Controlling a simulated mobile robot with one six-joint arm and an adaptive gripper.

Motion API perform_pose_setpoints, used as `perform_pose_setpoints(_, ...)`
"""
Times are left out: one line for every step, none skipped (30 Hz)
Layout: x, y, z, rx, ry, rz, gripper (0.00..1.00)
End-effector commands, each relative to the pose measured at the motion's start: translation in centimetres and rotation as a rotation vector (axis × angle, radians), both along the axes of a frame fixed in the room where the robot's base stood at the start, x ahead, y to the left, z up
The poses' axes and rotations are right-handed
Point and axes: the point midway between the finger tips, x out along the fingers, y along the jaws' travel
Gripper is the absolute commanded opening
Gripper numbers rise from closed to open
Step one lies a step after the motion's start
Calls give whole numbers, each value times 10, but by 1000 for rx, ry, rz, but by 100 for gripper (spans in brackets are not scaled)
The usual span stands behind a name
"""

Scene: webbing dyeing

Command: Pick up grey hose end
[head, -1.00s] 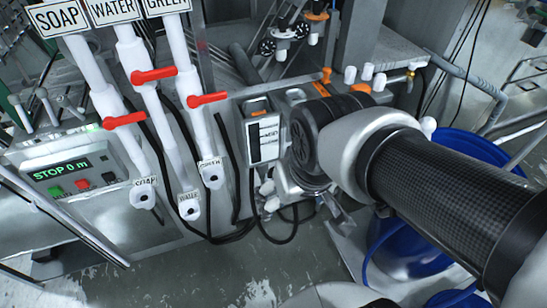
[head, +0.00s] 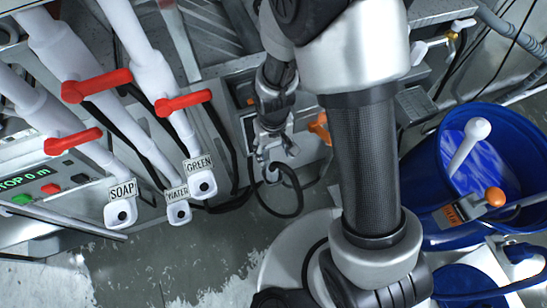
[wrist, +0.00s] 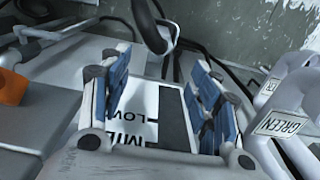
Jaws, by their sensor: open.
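My gripper (head: 278,152) is open and points down in front of the machine's front panel. In the wrist view its two blue-padded fingers (wrist: 160,95) stand apart with nothing held between them. A dark hose (head: 298,195) loops just below the fingers in the head view. A curved dark hose section (wrist: 152,32) shows beyond the fingertips in the wrist view, apart from them. A thick grey hose (head: 512,35) runs along the upper right of the head view. I cannot make out a grey hose end for certain.
A white label panel (wrist: 150,112) lies beneath the fingers. Soap (head: 121,210), water (head: 178,210) and green (head: 203,182) spouts with red handles stand left. Grey floor lies below.

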Motion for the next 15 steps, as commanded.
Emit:
perform_pose_setpoints(-1,-1,-15,-1,5,0,56)
perform_pose_setpoints(-1,0,-21,-1,5,0,56)
perform_pose_setpoints(-2,-1,-31,-2,6,-1,56)
perform_pose_setpoints(-1,-1,-38,-1,5,-1,56)
perform_pose_setpoints(-1,-1,-44,-2,6,-1,56)
perform_pose_setpoints(-1,-1,-53,-1,5,-1,56)
perform_pose_setpoints(-1,0,-60,-1,4,-1,56)
perform_pose_setpoints(-1,-1,-66,-1,5,-1,56)
perform_pose_setpoints(-1,0,-75,-1,4,-1,56)
perform_pose_setpoints(-1,0,-80,-1,4,-1,56)
perform_pose_setpoints(-1,0,-86,-1,4,-1,56)
perform_pose_setpoints(-1,0,-92,-1,4,-1,56)
perform_pose_setpoints(-1,0,-96,-1,3,-1,56)
perform_pose_setpoints(0,0,-99,-1,2,-1,56)
perform_pose_setpoints(0,0,-103,-1,2,-1,56)
